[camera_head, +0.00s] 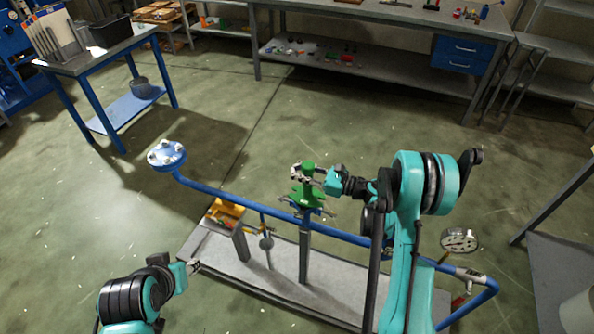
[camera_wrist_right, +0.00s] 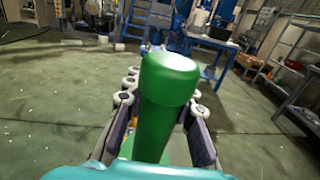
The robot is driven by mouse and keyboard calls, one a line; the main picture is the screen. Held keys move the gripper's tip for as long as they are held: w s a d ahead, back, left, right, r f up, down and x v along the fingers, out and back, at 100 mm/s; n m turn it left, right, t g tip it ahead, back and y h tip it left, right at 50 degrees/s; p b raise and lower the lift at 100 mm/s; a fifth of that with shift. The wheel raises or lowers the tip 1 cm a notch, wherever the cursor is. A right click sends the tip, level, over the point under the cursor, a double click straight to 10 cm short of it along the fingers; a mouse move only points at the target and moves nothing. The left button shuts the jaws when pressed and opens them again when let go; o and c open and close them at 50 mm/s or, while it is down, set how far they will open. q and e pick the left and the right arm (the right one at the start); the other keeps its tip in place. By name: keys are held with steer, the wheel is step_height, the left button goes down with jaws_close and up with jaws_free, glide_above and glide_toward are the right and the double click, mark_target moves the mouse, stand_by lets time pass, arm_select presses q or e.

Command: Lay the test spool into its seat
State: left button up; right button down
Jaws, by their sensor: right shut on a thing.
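My right gripper (camera_head: 308,173) is shut around the upright green grip of a green piece (camera_head: 309,194), probably the test spool. In the right wrist view this green grip (camera_wrist_right: 166,100) is a thick cylinder with a rounded cap, between the two fingers. In the head view the green piece is at the blue pipe, above a grey post (camera_head: 304,250) of the low rig. I cannot tell whether it rests there or is held just above. No separate seat can be made out. My left gripper (camera_head: 193,267) is low at the rig's left, away from the green piece; its jaws are too small to read.
The blue pipe (camera_head: 235,204) runs along the rig's grey base (camera_head: 275,285) to a blue flange (camera_head: 167,156). A yellow part (camera_head: 229,209) is at the rig's left end, and a grey disc (camera_head: 460,240) at right. Benches stand behind; the floor between is clear.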

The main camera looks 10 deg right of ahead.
stand_by(0.4)
steer(key=shift+f+b, duration=0.8)
steer(key=shift+b, duration=0.3)
steer(key=c, duration=1.2)
jaws_free()
steer(key=shift+r, duration=0.1)
steer(key=v, duration=1.2)
